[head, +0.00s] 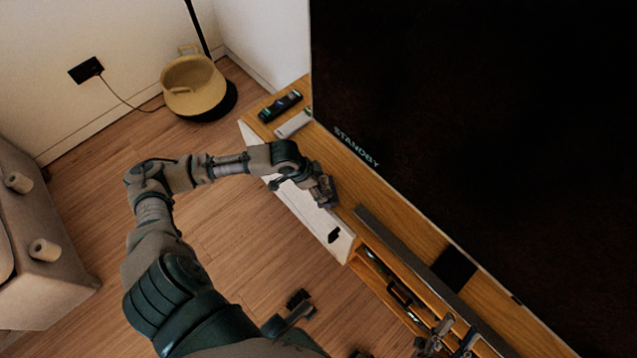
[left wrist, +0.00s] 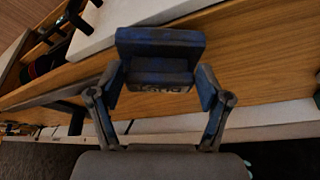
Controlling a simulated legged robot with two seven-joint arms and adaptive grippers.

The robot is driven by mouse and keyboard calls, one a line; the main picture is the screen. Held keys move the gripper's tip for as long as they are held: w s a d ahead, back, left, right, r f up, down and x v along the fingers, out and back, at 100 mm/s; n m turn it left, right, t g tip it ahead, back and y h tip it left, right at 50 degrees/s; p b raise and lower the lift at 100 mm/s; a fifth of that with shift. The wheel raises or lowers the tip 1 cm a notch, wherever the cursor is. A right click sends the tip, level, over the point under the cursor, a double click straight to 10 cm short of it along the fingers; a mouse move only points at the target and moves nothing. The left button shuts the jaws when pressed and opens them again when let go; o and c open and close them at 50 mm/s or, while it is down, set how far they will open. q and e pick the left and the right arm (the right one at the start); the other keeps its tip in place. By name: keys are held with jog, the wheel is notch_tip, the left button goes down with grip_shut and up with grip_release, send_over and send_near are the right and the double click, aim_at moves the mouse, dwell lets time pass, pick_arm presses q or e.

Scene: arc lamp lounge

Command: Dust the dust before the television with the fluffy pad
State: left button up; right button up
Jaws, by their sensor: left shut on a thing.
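My left gripper (head: 318,188) is over the wooden top of the television bench (head: 345,192), in front of the television (head: 480,120). It is shut on a dark blue block-like pad (left wrist: 160,48), held between both fingers in the left wrist view; the pad (head: 327,196) looks small and dark in the head view. I cannot tell whether the pad touches the bench top. No dust can be made out on the wood. My right gripper (head: 448,337) shows at the lower edge of the head view, its two fingers apart with nothing seen between them.
A long grey bar (head: 425,275) and a black square (head: 454,265) lie on the bench, right of the left gripper. A dark remote (head: 280,106) and a pale object (head: 294,123) lie at its far left end. A basket (head: 194,88) stands on the floor.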

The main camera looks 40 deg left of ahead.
aim_at(326, 179)
pick_arm(q)
jog(key=shift+f, duration=0.4)
jog(key=shift+w, duration=0.1)
jog(key=shift+w+d+r+p, duration=0.1)
jog(key=shift+w+p, duration=0.15)
jog(key=shift+w, duration=0.6)
jog(key=shift+w+d+r+p, duration=0.1)
jog(key=shift+w+p, duration=0.1)
jog(key=shift+w, duration=0.65)
jog(key=shift+w+d+f, duration=0.1)
jog(key=shift+w+f, duration=0.1)
jog(key=shift+w, duration=1.75)
jog(key=shift+p, duration=0.7)
jog(key=s+p, duration=0.3)
jog(key=shift+r, duration=0.1)
jog(key=shift+s+a+p, duration=0.2)
jog(key=shift+s+p, duration=0.15)
jog(key=shift+s, duration=0.15)
jog(key=s+p, duration=0.2)
jog(key=shift+s+r+p, duration=0.1)
jog(key=shift+s+p, duration=0.2)
jog(key=shift+p, duration=0.1)
jog(key=shift+s+a+f+p, duration=0.1)
jog(key=shift+s+f+p, duration=0.1)
jog(key=shift+s+p, duration=0.25)
pick_arm(e)
notch_tip(326, 179, up, 14)
jog(key=s+t+y, duration=0.1)
jog(key=shift+n, duration=0.4)
